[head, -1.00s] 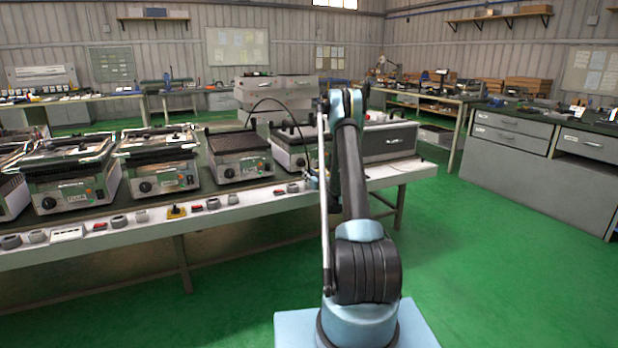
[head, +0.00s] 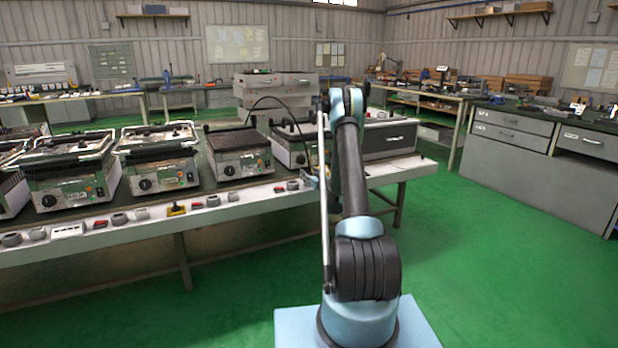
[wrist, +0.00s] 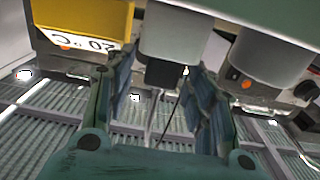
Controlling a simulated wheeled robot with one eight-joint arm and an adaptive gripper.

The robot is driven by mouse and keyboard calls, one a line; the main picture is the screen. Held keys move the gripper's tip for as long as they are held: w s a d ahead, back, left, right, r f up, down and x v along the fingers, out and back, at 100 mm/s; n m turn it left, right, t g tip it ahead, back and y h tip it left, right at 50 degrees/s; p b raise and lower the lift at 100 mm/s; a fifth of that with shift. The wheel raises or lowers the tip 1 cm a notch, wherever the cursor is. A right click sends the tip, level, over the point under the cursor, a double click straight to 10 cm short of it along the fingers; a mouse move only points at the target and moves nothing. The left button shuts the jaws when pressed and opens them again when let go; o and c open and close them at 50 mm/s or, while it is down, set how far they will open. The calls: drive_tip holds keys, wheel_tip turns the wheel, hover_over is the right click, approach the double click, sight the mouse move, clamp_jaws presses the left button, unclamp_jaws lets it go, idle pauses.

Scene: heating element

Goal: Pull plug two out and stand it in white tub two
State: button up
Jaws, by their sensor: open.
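My gripper (wrist: 163,85) is open in the wrist view, one finger on each side of a dark block (wrist: 165,73). This block sits against a light grey rounded housing (wrist: 172,32); it may be a plug, but I cannot tell its number. I cannot tell whether the fingers touch it. A thin dark line like a cable (wrist: 172,112) runs between the fingers. In the head view my arm hides most of the gripper, near the bench's front edge. I cannot make out white tub two in either view.
A yellow box (wrist: 85,15) marked "20 °C" is close to the left finger; another grey housing (wrist: 262,70) is close to the right. Contact grills (head: 70,172) line the bench (head: 140,232), with several small fittings along its front. The green floor to the right is clear.

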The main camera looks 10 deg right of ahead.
drive_tip(key=v, duration=0.7)
drive_tip(key=s+a+r+n+g+y, duration=0.1)
drive_tip(key=s+a+r+g, duration=0.1)
drive_tip(key=s+a+r, duration=0.35)
drive_tip(key=s+a+r+n+g+y, duration=0.1)
drive_tip(key=s+a+r+g, duration=0.15)
drive_tip(key=r, duration=0.55)
drive_tip(key=s+a+r+g, duration=0.2)
drive_tip(key=s, duration=0.6)
drive_tip(key=s+a+r+g, duration=0.2)
drive_tip(key=s+r, duration=0.1)
drive_tip(key=s, duration=0.5)
drive_tip(key=s+d+f+m+g+h, duration=0.1)
drive_tip(key=s+d+f+g+h, duration=0.1)
drive_tip(key=s, duration=1.1)
drive_tip(key=s+d+f+m+g+h, duration=0.2)
drive_tip(key=s+d+f+h, duration=0.1)
drive_tip(key=s, duration=1.1)
drive_tip(key=s+d+f+m+g+h, duration=0.2)
drive_tip(key=s+d+f, duration=0.2)
drive_tip(key=s, duration=1)
drive_tip(key=shift+d+h, duration=0.2)
drive_tip(key=shift+h, duration=0.1)
drive_tip(key=shift+g, duration=0.25)
